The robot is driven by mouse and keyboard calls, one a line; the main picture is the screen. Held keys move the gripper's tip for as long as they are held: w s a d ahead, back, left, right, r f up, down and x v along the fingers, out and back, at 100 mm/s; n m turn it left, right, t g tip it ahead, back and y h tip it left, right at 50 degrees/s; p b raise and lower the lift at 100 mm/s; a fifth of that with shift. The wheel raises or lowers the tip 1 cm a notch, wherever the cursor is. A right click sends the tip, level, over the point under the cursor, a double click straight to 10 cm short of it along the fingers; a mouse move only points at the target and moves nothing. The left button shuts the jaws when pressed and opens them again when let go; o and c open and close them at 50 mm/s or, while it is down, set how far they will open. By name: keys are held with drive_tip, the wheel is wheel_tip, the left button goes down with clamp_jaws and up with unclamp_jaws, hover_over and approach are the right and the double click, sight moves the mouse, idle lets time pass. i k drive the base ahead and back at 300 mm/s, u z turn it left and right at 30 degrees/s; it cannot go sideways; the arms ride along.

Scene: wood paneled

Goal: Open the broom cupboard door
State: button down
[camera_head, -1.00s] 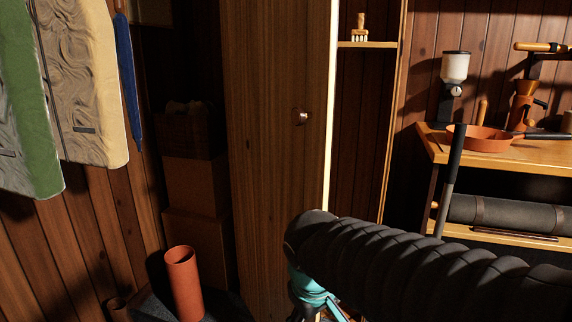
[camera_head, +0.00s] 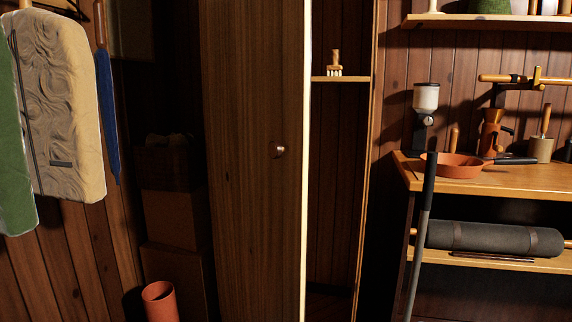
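The broom cupboard door (camera_head: 245,220) is a tall dark wooden panel left of centre in the head view. A small round metal knob (camera_head: 277,150) sits on its face. The door stands ajar, its pale lit edge (camera_head: 306,200) facing right. Right of that edge the cupboard interior (camera_head: 335,190) shows, with a shelf (camera_head: 338,79) carrying a small brush (camera_head: 334,64). The lower part of the door is cut off by the frame. My gripper is not in view.
A workbench (camera_head: 520,183) with a pan (camera_head: 460,165) and a grinder (camera_head: 424,110) stands at right. A pole (camera_head: 420,235) stands upright before it. Jackets (camera_head: 60,110) hang at left. Cardboard boxes (camera_head: 172,220) and an orange cylinder (camera_head: 160,300) are below, left of the door.

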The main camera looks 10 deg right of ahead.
sight(256, 55)
drive_tip(key=u, duration=1.25)
drive_tip(key=k, duration=0.85)
drive_tip(key=z, duration=1.3)
drive_tip(key=i, duration=0.5)
